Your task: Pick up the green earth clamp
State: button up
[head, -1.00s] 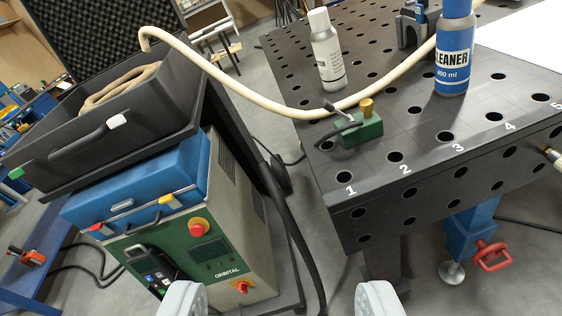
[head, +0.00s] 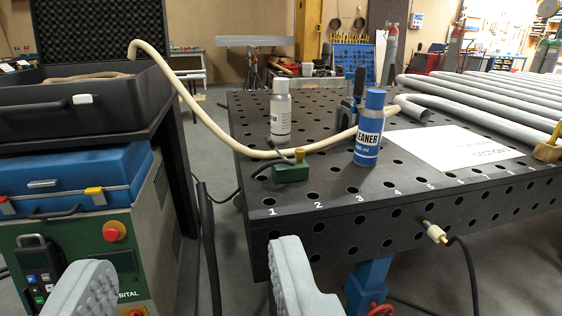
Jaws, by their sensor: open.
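The green earth clamp (head: 291,171) is a small green block with a brass knob on top. It sits on the black perforated welding table (head: 400,196) near its front left corner, behind the numbers 1 and 2. A dark lead runs from its left side. My gripper (head: 190,285) shows as two grey ribbed fingers at the bottom of the picture, wide apart with nothing between them. It is in front of the table and well short of the clamp, which lies farther off and higher in the picture.
A cream hose (head: 200,113) arcs from the black case (head: 95,115) onto the table, passing just behind the clamp. A white bottle (head: 281,114) and a blue cleaner bottle (head: 369,130) stand nearby. The orbital welder (head: 140,240) stands left. Steel tubes (head: 480,88) lie at right.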

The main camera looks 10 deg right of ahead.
aim_at(282, 173)
jog(key=i+l, duration=0.7)
jog(key=l, duration=0.2)
jog(key=u, duration=0.05)
